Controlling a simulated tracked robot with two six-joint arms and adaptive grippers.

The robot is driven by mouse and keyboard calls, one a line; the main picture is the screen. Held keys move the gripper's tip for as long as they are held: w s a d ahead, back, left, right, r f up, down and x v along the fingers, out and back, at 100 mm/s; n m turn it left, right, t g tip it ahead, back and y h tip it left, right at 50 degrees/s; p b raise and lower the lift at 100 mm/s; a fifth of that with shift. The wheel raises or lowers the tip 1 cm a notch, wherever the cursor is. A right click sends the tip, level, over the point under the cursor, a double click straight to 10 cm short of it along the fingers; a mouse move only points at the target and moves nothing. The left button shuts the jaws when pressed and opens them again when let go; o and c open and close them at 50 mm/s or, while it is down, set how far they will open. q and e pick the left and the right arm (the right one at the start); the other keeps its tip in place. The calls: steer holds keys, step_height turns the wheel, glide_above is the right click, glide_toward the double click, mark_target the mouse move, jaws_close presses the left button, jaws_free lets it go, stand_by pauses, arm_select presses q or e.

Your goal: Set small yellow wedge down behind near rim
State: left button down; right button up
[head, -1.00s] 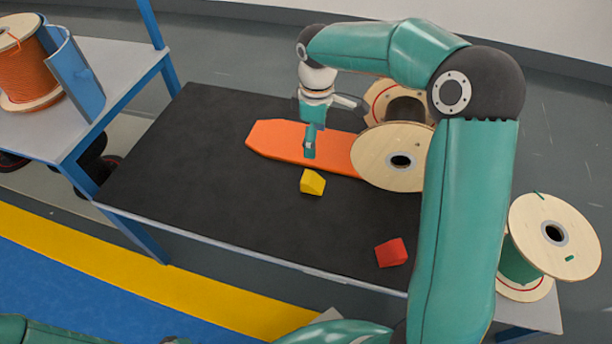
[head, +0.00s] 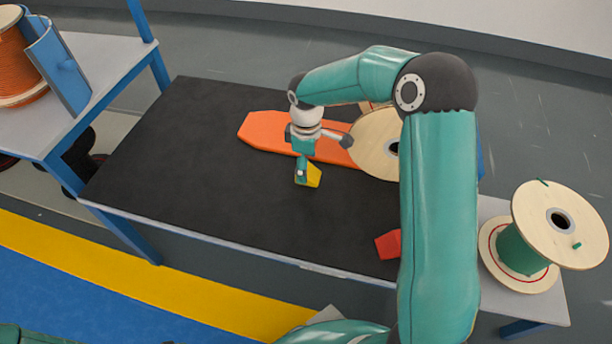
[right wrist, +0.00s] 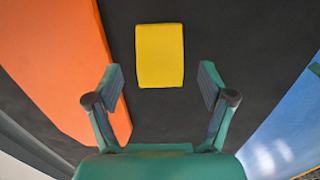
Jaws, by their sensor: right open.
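The small yellow wedge (head: 315,175) lies on the black mat in front of the orange board. My right gripper (head: 301,176) hangs over it and hides its left part in the head view. In the right wrist view the yellow wedge (right wrist: 160,55) sits ahead of and between the two spread fingers of my right gripper (right wrist: 160,78), with dark gaps on both sides. The gripper is open and empty. The near rim (head: 240,246) of the table is a pale strip along the front of the mat. My left gripper is not in view.
The orange board (head: 265,133) lies just behind the wedge. A wooden spool (head: 373,145) stands to its right, partly hidden by my arm. A red block (head: 388,245) lies near the front right. A green-wound spool (head: 525,250) stands far right. The mat's left half (head: 170,160) is clear.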

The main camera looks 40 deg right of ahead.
step_height(320, 180, down, 2)
steer(key=shift+f, duration=0.1)
steer(key=shift+c, duration=0.3)
steer(key=c, duration=1.3)
